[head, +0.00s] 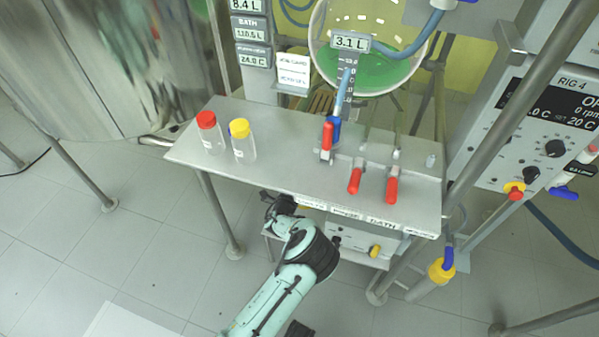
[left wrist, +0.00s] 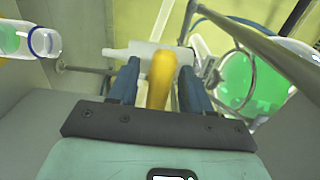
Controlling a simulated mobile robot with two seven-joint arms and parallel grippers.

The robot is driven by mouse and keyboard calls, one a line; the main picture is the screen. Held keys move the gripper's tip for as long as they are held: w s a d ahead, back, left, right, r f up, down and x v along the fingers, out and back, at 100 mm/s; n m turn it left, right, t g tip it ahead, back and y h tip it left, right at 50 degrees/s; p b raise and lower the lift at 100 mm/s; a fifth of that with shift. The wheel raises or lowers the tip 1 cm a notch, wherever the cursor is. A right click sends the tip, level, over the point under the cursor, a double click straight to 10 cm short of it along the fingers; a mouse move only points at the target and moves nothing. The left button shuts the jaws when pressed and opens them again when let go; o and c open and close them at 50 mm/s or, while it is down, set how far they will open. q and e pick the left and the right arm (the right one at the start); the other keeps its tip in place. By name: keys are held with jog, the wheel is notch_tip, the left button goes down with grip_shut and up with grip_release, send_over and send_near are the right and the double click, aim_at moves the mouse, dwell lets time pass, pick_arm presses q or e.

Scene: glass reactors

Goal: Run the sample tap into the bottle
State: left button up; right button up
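My left gripper (head: 278,204) is at the front edge of the grey shelf; its fingertips are largely hidden in the head view. In the left wrist view its two dark fingers (left wrist: 158,85) stand close on both sides of a yellow handle (left wrist: 161,78), shut on it as far as I can tell. A white cylindrical body (left wrist: 140,51) lies crosswise behind the handle. A clear bottle with a blue ring (left wrist: 38,42) shows at the upper left of that view; how it is supported is unclear. My right gripper is not in view.
On the shelf (head: 270,183) stand a red-capped bottle (head: 211,133) and a yellow-capped bottle (head: 242,141), with several red-handled valves (head: 354,181) to their right. A vessel with green liquid (head: 375,70) is behind. Metal posts flank the shelf; the floor at left is mostly free.

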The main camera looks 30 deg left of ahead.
pick_arm(q)
jog(key=p+v, duration=0.3)
jog(key=v, duration=1)
jog(key=shift+s+d, duration=0.15)
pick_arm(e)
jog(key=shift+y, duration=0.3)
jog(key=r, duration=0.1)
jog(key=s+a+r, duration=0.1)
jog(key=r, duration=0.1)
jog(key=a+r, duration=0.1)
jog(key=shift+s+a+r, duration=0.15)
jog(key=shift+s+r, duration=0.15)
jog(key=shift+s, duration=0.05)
